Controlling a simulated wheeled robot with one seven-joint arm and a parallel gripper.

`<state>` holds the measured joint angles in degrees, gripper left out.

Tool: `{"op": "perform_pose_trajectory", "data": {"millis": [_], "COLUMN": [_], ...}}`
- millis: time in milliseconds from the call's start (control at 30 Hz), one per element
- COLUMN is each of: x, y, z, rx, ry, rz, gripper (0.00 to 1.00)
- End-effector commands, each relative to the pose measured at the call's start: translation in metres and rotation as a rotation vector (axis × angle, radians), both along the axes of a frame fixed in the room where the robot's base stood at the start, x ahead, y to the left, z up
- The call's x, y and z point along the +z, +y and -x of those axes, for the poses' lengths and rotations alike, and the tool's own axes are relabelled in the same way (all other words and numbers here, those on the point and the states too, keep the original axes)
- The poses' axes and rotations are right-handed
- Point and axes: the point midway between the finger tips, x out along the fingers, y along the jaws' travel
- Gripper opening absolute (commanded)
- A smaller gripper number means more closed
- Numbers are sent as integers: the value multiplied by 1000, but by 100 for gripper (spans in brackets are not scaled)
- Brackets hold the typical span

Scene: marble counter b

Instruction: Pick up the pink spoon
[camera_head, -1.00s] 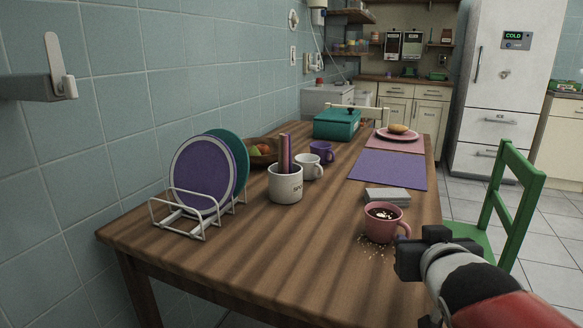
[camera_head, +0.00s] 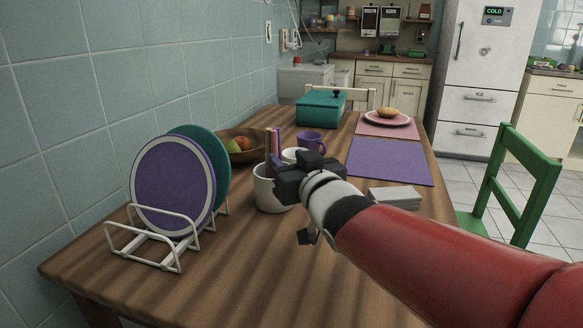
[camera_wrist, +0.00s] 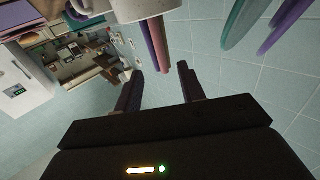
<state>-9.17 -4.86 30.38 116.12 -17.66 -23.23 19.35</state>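The pink spoon shows only as a pink handle (camera_wrist: 159,42) beside a purple handle (camera_wrist: 148,48). Both stand out of a white crock (camera_head: 270,193) on the wooden table; their lower ends are hidden inside it. The wrist view is upside down, so the handles point downward there. My gripper (camera_wrist: 160,71) is open, with its two dark fingers apart and the handle ends appearing between their tips. I cannot tell whether they touch. In the head view my gripper (camera_head: 296,182) is just right of the crock, partly covering it; its fingertips are not clear there.
A white rack (camera_head: 150,250) with purple and teal plates stands left of the crock. A fruit bowl (camera_head: 243,154) and purple mug (camera_head: 311,142) are behind. A purple mat (camera_head: 390,162) and grey stack (camera_head: 395,198) lie right. The table's front is bare.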

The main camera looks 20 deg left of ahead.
Motion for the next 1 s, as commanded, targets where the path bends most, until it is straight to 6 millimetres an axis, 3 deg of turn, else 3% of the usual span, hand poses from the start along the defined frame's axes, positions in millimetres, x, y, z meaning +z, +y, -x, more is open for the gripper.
{"op": "perform_pose_trajectory", "data": {"millis": [400, 733, 1000], "x": [-11, -11, -11], "y": [37, 42, 41], "z": [-32, -37, -37], "rx": [0, -2, -2], "ry": [3, 0, 0], "rz": [-1, 0, 0], "gripper": [40, 40, 6]}}
